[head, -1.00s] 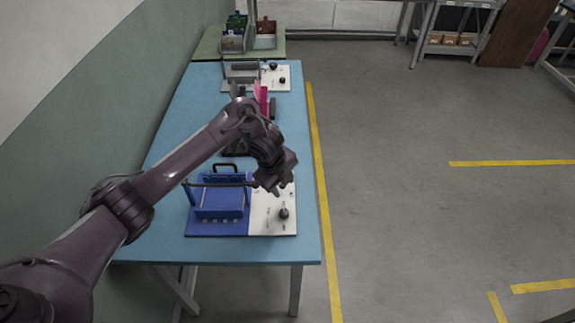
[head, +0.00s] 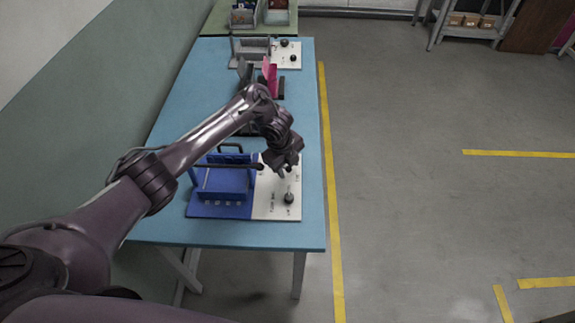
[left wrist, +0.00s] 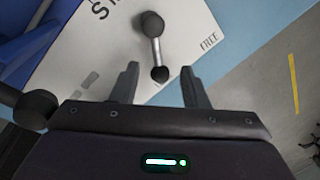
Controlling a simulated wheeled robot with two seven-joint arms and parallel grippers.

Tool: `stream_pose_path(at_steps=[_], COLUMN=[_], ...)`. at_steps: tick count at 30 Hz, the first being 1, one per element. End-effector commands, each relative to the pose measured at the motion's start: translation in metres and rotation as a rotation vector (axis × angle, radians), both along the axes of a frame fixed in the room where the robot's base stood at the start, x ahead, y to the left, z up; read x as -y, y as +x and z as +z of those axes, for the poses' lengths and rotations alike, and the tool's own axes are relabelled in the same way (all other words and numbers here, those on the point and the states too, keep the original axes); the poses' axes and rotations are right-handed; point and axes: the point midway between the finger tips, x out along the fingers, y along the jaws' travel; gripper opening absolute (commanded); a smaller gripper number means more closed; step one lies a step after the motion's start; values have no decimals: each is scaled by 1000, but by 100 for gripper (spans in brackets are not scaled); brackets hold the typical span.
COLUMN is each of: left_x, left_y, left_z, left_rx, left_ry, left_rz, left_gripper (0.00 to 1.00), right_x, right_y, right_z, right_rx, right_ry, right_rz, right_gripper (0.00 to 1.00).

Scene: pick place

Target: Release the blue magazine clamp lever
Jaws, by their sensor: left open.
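The blue magazine (head: 222,182) stands on a blue base on the near part of the table. A white plate (head: 266,205) with printed words adjoins it on the right. The clamp lever (head: 289,198) is on this plate, with a dark round knob. In the left wrist view the lever (left wrist: 156,48) is a silver rod with dark parts at both ends, next to the word FREE. My left gripper (head: 287,171) is over the plate, just beyond the knob. In the left wrist view its open fingers (left wrist: 160,88) lie on either side of the lever's lower end, without visible contact.
The blue table (head: 190,115) is free along its front edge. A pink part (head: 270,76) with dark pieces and a grey fixture (head: 252,50) on a white plate stand farther back. A green table (head: 215,17) with bins is beyond. Open floor lies to the right.

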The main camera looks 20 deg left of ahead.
Motion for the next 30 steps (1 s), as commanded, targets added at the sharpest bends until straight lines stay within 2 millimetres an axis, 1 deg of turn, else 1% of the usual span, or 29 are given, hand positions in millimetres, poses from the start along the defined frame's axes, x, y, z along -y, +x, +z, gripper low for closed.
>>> stream_pose_path(at_steps=[4,13,23,30], left_x=[0,0,1,4], left_y=[0,0,1,7], left_z=[0,0,1,3], left_rx=[0,0,-2,-2], left_ry=[0,0,1,0], left_rz=[0,0,39,176], left_gripper=[40,0,0,0], right_x=[1,1,1,1], right_y=[-4,-23,-20,-17], right_z=[-1,-2,2,14], right_rx=[-7,-35,-31,-26], right_ry=[-1,-4,-4,-3], right_rz=[0,0,0,0], right_gripper=[36,36,36,36])
